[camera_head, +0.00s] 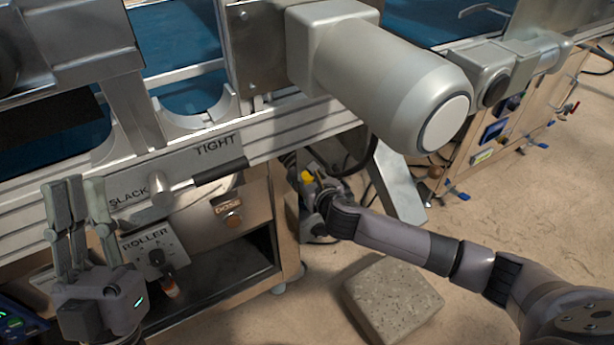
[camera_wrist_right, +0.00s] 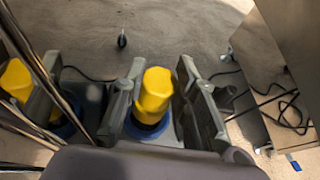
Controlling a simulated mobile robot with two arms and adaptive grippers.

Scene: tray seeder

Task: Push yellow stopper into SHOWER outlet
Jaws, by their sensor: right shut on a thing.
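The yellow stopper (camera_wrist_right: 154,95) stands between the two fingers of my right gripper (camera_wrist_right: 158,92) in the right wrist view. A blue ring (camera_wrist_right: 150,128) shows around its lower end. In the head view, a bit of yellow (camera_head: 307,176) shows by my right gripper (camera_head: 314,182), low beside the machine's cabinet corner. My right gripper is shut on the stopper. No SHOWER label is readable, and I cannot make out the outlet. My left gripper (camera_head: 74,205) points up before the machine's front panel; its finger gap is unclear.
A grey motor housing (camera_head: 395,85) overhangs the right arm's area. The panel has a SLACK/TIGHT lever (camera_head: 160,188), a ROLLER knob (camera_head: 156,257) and a DOSE button (camera_head: 233,220). A stone slab (camera_head: 392,300) lies on the floor below my right arm. Cables (camera_wrist_right: 287,105) hang nearby.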

